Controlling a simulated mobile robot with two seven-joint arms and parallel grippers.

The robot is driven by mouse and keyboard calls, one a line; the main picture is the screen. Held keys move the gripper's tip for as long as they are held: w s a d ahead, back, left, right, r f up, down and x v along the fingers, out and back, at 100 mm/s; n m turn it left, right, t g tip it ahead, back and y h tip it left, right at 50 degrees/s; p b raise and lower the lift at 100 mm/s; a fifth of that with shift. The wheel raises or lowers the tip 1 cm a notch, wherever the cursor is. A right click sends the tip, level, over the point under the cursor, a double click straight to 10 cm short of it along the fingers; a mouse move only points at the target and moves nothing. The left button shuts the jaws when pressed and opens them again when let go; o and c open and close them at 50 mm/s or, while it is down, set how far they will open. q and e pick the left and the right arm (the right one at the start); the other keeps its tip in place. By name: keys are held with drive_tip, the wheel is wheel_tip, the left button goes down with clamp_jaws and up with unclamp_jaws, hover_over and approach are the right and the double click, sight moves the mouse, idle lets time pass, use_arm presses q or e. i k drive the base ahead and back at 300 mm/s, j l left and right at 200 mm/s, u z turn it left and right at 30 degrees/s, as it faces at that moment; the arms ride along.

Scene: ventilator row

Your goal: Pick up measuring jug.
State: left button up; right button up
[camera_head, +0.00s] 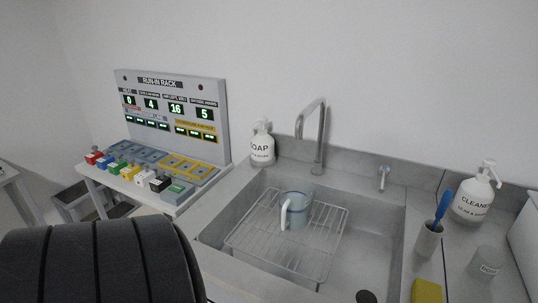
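The measuring jug (296,212) is a pale blue, see-through vessel with a white handle on its left side. It stands upright on a wire rack (250,238) inside the grey sink basin (375,245). Neither of my grippers shows in the head view. A large dark ribbed shape fills the lower left corner and hides what lies behind it.
A tap (321,135) rises behind the basin. A soap bottle (262,150) stands at the back left, a cleaner bottle (474,200) at the right. A brush holder (428,241), a clear cup (487,262) and a yellow sponge (426,291) stand right of the basin. A display rack (180,112) is at left.

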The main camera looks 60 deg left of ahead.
sight(297, 194)
drive_tip(key=u, duration=2)
drive_tip(key=l, duration=0.1)
